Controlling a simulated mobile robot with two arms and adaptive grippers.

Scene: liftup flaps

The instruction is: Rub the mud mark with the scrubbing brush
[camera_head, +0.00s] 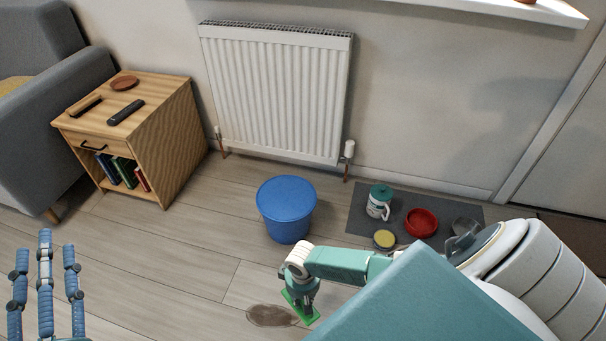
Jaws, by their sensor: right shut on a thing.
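The mud mark (271,316) is a brown patch on the wooden floor at the bottom middle. My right gripper (303,294) points down beside its right edge and is shut on the scrubbing brush (298,308), whose green body shows under the fingers. The brush looks at or just above the floor by the mark; its bristles are hidden, so I cannot tell whether it touches. My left gripper (45,278) is at the lower left, with blue fingers pointing up and spread apart, and it looks empty.
A blue bucket (286,208) stands behind the mark. A wooden side table (165,130) stands left, a radiator (275,95) behind. Floor left of the mark is clear.

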